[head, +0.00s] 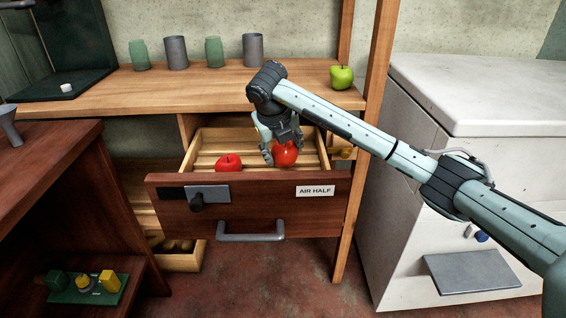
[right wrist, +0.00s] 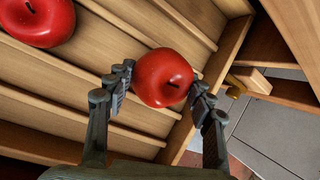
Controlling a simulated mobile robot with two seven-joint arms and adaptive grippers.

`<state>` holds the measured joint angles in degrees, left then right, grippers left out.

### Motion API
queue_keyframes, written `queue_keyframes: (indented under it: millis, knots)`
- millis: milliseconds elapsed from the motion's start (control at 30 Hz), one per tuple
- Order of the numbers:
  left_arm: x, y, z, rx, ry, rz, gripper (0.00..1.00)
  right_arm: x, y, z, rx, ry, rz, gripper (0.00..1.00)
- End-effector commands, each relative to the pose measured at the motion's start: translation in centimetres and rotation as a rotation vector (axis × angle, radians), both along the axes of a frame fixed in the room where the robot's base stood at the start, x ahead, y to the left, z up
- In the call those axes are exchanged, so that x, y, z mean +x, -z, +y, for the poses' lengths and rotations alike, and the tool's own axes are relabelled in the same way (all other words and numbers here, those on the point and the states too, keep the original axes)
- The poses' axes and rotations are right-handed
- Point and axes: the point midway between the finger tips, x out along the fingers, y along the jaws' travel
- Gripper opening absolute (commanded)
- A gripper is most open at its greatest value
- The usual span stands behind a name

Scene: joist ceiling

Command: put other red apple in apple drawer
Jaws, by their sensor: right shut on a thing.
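A red apple (head: 285,153) is between the fingers of my right gripper (head: 281,150), which is shut on it inside the open drawer. The same held apple shows in the right wrist view (right wrist: 164,78) between both fingertips (right wrist: 160,85). Another red apple (head: 229,162) lies in the drawer to the left of it, and it also shows at the top left of the right wrist view (right wrist: 38,20). The drawer (head: 260,214) has a dark wood front, a grey handle and an "AIR HALF" label. Whether the held apple touches the slatted drawer bottom I cannot tell. My left gripper does not show.
A green apple (head: 342,77) stands on the wooden counter (head: 210,76) above, with several green and grey cups along the back. A white chest cabinet (head: 470,85) stands at the right. A dark wood table (head: 45,150) is at the left. A lower drawer (head: 178,262) is partly open.

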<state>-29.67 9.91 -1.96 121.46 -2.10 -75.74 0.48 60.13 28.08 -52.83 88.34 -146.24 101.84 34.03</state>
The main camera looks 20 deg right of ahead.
Motion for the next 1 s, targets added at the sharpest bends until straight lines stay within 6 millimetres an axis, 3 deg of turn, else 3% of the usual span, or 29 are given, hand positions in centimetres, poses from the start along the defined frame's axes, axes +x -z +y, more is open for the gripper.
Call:
queue_keyframes:
  millis: [233, 567, 600, 700, 767, 1000]
  knots:
    - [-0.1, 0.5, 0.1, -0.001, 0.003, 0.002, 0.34, -0.1, 3.3, 0.0, 0.0, 0.0, 0.003, 0.21]
    - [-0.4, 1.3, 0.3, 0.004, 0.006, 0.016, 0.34, 0.0, 3.9, 0.0, 0.0, 0.0, 0.0, 0.21]
    - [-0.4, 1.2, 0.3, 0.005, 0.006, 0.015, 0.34, 0.0, 3.9, 0.0, 0.0, 0.0, 0.001, 0.54]
    - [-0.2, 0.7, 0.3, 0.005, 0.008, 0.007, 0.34, 0.0, 3.9, 0.0, 0.0, 0.0, 0.001, 0.67]
    - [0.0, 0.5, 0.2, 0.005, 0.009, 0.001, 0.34, 0.0, 3.9, 0.0, 0.0, 0.0, 0.001, 0.74]
    - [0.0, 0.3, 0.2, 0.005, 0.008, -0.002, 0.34, 0.0, 3.9, 0.0, 0.0, 0.0, 0.001, 0.74]
